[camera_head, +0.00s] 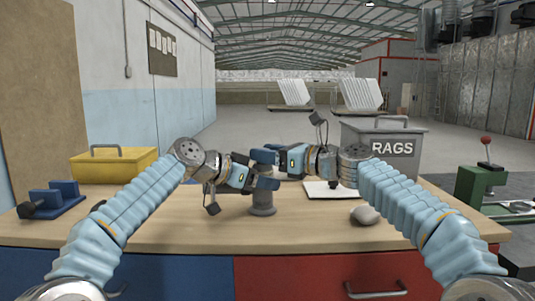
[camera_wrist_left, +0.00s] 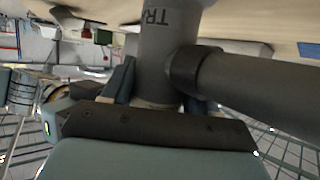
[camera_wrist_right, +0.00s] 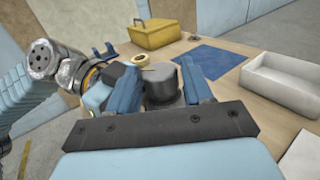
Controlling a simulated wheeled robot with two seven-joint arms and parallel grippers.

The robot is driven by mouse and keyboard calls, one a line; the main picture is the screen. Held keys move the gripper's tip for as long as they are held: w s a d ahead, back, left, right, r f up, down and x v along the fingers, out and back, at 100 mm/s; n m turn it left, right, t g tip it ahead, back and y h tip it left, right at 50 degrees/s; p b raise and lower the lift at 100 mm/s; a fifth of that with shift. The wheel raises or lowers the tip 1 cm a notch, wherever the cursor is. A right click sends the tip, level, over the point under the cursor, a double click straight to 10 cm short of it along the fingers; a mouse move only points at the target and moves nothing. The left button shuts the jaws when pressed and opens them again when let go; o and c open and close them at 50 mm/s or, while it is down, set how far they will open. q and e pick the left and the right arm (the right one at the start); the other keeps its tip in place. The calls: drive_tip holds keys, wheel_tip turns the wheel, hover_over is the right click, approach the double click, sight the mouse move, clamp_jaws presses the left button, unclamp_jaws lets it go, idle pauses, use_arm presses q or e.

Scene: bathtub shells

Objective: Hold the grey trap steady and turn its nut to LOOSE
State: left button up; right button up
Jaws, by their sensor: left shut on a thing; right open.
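The grey trap (camera_head: 262,203) stands upright on the workbench. My left gripper (camera_head: 267,183) is shut on its body. In the left wrist view the trap (camera_wrist_left: 165,45) shows partial lettering, a dark collar (camera_wrist_left: 184,70) and a side pipe (camera_wrist_left: 265,90). My right gripper (camera_head: 268,157) is open just above the left one. In the right wrist view a dark grey round top (camera_wrist_right: 160,85) sits between its parted blue fingers (camera_wrist_right: 160,92). I cannot tell whether they touch it, or which part is the nut. No LOOSE mark is readable.
A yellow box (camera_head: 113,165) and a blue fixture (camera_head: 52,199) stand at the left. A grey RAGS bin (camera_head: 385,147) is behind right, a stone (camera_head: 365,215) at front right, and a green machine (camera_head: 483,180) farther right. A white tray (camera_wrist_right: 290,88) and blue mat (camera_wrist_right: 209,63) show in the right wrist view.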

drive_tip(key=shift+c, duration=0.3)
drive_tip(key=c, duration=0.7)
drive_tip(key=m+t+h, duration=0.2)
drive_tip(key=t, duration=0.1)
drive_tip(key=m+t+h, duration=0.1)
drive_tip(key=h, duration=0.1)
drive_tip(key=shift+s+a+m+t, duration=0.3)
drive_tip(key=shift+a+m, duration=0.1)
drive_tip(key=shift+d+m+t+h, duration=0.1)
drive_tip(key=shift+m+t+h, duration=0.2)
drive_tip(key=shift+m+h, duration=0.25)
drive_tip(key=shift+w, duration=0.1)
drive_tip(key=o, duration=0.8)
drive_tip(key=shift+c, duration=0.2)
drive_tip(key=shift+d, duration=0.1)
